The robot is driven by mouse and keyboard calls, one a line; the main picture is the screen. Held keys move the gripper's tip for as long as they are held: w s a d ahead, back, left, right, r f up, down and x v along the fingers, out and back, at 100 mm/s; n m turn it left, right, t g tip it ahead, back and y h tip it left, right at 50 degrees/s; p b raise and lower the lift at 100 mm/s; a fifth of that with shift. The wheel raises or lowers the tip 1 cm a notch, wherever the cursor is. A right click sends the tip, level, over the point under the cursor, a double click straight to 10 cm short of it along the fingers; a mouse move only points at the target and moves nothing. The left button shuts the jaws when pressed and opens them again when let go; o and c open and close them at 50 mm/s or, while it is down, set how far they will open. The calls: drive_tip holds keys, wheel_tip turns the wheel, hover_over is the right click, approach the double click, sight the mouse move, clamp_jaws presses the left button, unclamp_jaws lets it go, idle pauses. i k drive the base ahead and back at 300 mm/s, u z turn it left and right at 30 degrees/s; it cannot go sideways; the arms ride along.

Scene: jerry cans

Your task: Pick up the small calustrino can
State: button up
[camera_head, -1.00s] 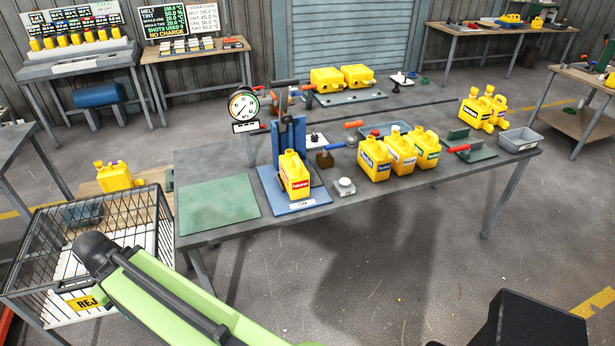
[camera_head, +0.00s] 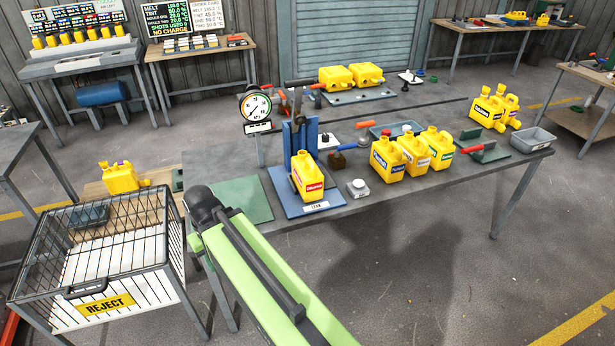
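Several yellow cans stand on the grey workbench (camera_head: 390,210); their label words are too small to read surely, so I cannot tell which is the calustrino can. One can with a red label (camera_head: 307,176) stands on the blue press stand. To its right is a row of three: a can with a blue label (camera_head: 385,160), one with a reddish label (camera_head: 414,155) and one with a green label (camera_head: 439,150). My green arm reaches up from the bottom to a black joint near the bench's front left. My gripper itself does not show.
A wire reject basket (camera_head: 105,303) stands left of the bench. A pressure dial (camera_head: 255,106) rises behind the blue stand. The green mat (camera_head: 241,198) is bare.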

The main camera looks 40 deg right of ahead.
sight(308, 178)
drive_tip(key=i, duration=0.95)
